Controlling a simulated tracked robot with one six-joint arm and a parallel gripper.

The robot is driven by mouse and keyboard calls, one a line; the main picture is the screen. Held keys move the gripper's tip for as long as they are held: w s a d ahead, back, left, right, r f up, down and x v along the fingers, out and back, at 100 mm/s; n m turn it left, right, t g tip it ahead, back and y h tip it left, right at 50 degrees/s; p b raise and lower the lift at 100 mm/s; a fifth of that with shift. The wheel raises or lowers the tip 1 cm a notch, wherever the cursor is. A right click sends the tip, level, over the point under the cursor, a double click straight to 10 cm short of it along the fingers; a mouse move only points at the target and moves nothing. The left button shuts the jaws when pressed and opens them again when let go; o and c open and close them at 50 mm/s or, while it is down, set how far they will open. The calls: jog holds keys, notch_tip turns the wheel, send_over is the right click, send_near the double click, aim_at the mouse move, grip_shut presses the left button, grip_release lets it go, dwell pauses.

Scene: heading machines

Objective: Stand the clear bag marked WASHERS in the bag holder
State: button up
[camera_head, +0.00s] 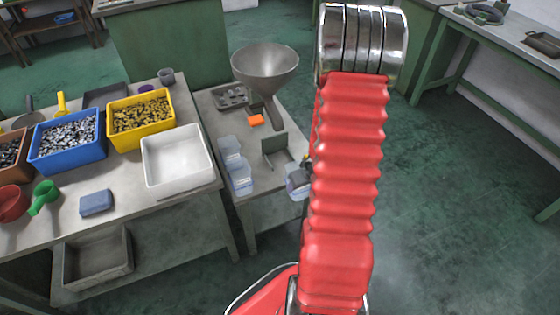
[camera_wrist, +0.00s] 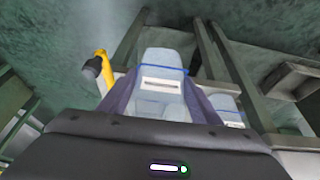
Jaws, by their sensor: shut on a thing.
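In the wrist view my gripper (camera_wrist: 160,90) is shut on a clear bag (camera_wrist: 162,60) with a blue strip across its top and a white label. The label's print is too small to read. In the head view a clear bag (camera_head: 296,182), apparently this one, shows beside my red arm, which hides part of it and most of the gripper. A grey-green upright plate (camera_head: 274,143), apparently the bag holder, stands on the small table to its left. No bag shows in it.
The left bench has a white bin (camera_head: 178,160), a yellow bin (camera_head: 141,122) and a blue bin (camera_head: 67,142). The floor at right is clear.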

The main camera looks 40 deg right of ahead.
jog(key=shift+w, duration=0.15)
jog(key=w+d, duration=0.2)
jog(key=w, duration=0.4)
jog(key=w+d, duration=0.2)
jog(key=w, duration=0.5)
jog(key=shift+w+d, duration=0.15)
jog(key=shift+d, duration=0.25)
dwell(0.4)
jog(key=shift+w+d+f, duration=0.2)
jog(key=shift+w+f, duration=0.05)
jog(key=shift+w, duration=0.3)
jog(key=shift+w+d+f, duration=0.2)
jog(key=shift+w+f, duration=0.05)
jog(key=shift+w, duration=0.35)
jog(key=shift+w+d+f, duration=0.2)
jog(key=shift+w+f, duration=0.05)
jog(key=shift+w, duration=0.3)
jog(key=o, duration=1.1)
jog(key=shift+c, duration=0.2)
